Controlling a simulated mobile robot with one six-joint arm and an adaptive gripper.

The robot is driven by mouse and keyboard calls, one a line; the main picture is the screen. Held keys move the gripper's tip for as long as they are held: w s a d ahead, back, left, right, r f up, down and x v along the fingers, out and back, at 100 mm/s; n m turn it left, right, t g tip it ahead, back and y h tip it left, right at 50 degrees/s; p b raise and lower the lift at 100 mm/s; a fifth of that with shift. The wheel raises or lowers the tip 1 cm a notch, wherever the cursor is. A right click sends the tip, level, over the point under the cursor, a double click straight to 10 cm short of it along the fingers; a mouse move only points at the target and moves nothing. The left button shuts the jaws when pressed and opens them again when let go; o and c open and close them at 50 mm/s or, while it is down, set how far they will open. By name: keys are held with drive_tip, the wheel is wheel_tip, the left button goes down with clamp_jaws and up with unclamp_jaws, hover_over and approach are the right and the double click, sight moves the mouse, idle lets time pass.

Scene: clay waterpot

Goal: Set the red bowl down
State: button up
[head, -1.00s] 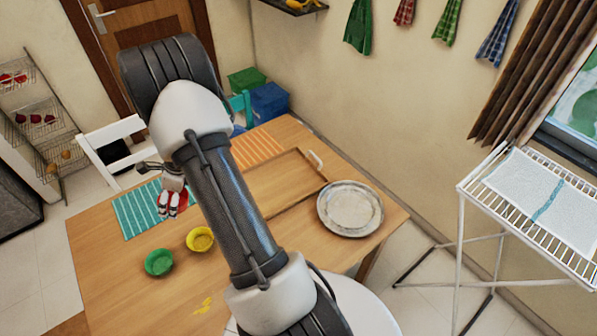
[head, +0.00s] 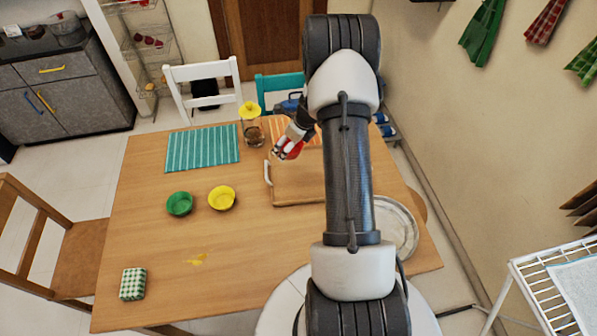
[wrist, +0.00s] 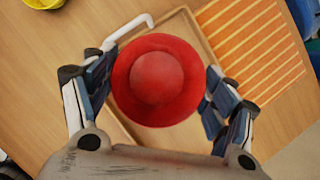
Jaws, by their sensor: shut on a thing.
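My gripper (head: 284,147) is shut on the red bowl (wrist: 157,80). In the wrist view the bowl sits between the two fingers, its round form facing the camera. In the head view only a small red part of the bowl (head: 295,151) shows past the fingers. The bowl appears over the far left end of the wooden tray (head: 290,186), near the orange striped mat (wrist: 252,45). I cannot tell how high the bowl is above them. My arm hides part of the tray and mat in the head view.
A jar (head: 252,133) with a yellow top stands just left of my gripper. A green bowl (head: 179,204) and a yellow bowl (head: 221,198) stand left of the tray. A turquoise mat (head: 203,148) lies empty. A metal plate (head: 402,228) is partly hidden. The front left table is largely clear.

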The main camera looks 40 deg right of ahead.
wheel_tip(320, 180, down, 13)
drive_tip(key=b, duration=0.4)
drive_tip(key=shift+d+f, duration=0.1)
drive_tip(key=shift+f, duration=0.05)
drive_tip(key=shift+f, duration=0.15)
drive_tip(key=o, duration=1.1)
